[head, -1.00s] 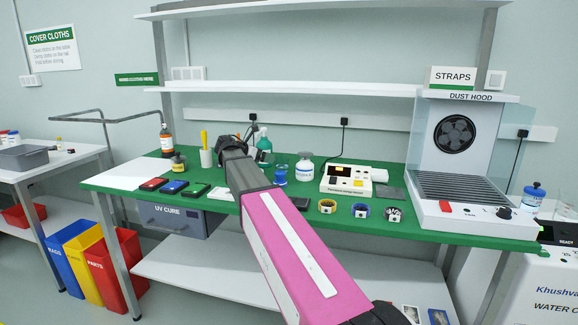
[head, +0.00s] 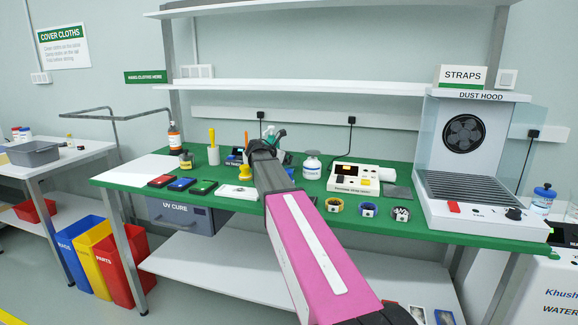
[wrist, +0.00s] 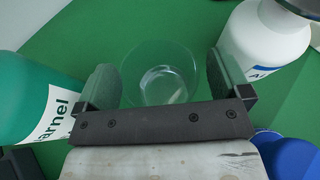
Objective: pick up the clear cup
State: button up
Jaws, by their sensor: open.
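The clear cup (wrist: 160,72) shows in the wrist view as a transparent round cup on the green bench top. It lies in the gap between the two fingers of my gripper (wrist: 165,85), close to the fingertips. The fingers are apart on its left and right, and green shows between the cup and the right finger. I cannot tell how high the fingertips are against its rim. In the head view my gripper (head: 264,146) is over the back middle of the bench, and I cannot make out the cup there.
In the wrist view a teal bottle (wrist: 35,105) stands close to the left finger and a white bottle (wrist: 265,45) close to the right. A blue object (wrist: 288,155) is at lower right. In the head view a boxed instrument (head: 354,178) and the dust hood (head: 470,185) stand further right.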

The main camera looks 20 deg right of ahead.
jog(key=c, duration=1)
jog(key=shift+r, duration=0.1)
jog(key=shift+r, duration=8.85)
